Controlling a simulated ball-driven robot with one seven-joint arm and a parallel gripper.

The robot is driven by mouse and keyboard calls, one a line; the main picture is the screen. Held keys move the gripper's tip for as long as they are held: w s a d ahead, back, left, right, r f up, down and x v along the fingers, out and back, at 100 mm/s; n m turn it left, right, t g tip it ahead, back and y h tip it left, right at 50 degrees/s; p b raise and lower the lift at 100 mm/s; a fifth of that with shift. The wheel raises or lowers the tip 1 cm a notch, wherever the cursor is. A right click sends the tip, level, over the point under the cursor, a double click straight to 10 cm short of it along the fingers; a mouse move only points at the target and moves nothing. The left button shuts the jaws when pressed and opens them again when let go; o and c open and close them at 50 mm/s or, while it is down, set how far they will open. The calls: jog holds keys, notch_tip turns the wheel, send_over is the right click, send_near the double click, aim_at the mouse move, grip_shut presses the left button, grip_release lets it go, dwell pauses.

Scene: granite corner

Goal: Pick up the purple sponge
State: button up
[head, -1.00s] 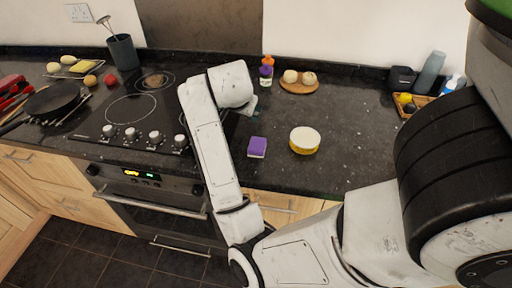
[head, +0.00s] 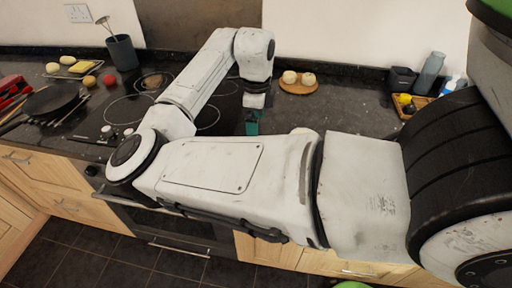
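The purple sponge is not visible now; my arm covers the stretch of counter where it showed earlier. My gripper (head: 252,122) hangs from the wrist, pointing down over the dark counter near that stretch. Its teal fingers are small and partly hidden behind my forearm, so I cannot tell whether they are open or shut, or whether they touch the sponge.
A white-topped tub (head: 303,131) peeks out above my arm. Behind are a round board (head: 299,89) with pale round items and, right, a tray (head: 421,101) beside bottles. The hob (head: 130,106), a pan (head: 52,100) and a utensil pot (head: 122,52) are left.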

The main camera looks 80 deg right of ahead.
notch_tip(320, 180, down, 9)
jog(key=shift+f+p, duration=0.1)
jog(key=shift+p, duration=0.8)
jog(key=shift+c, duration=0.5)
jog(key=c, duration=1.1)
jog(key=shift+d+r, duration=0.1)
jog(key=shift+r, duration=0.3)
notch_tip(320, 180, up, 2)
jog(key=shift+r+b, duration=0.25)
jog(key=shift+b, duration=0.5)
jog(key=s+a+r+b, duration=0.1)
jog(key=a+r+b, duration=0.1)
jog(key=a+r, duration=0.7)
jog(key=a, duration=0.5)
jog(key=shift+s+r+b, duration=0.3)
jog(key=shift+r, duration=0.1)
